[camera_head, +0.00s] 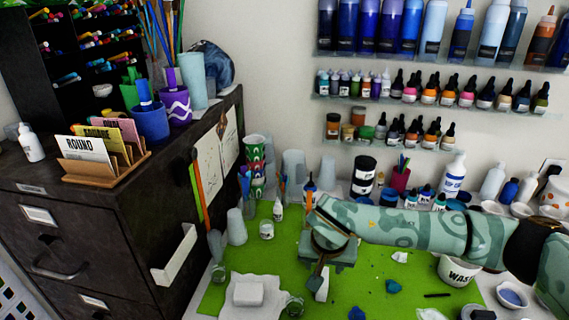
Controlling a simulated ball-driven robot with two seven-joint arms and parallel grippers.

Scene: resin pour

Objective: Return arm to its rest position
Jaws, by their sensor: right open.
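My right arm (420,228), patterned in pale green, reaches in from the right across the work table. Its right gripper (318,280) points down over the green mat (385,270), near the middle of the mat. The gripper is open and I see nothing held in it. A white piece shows by the fingers; I cannot tell whether it is part of the gripper. My left gripper is not in view.
A white slab with a block (249,293) lies at the mat's front left. A white tub (459,270) stands at the right below my arm. Cups and bottles line the back. A dark cabinet (110,240) fills the left. Small blue scraps lie on the mat.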

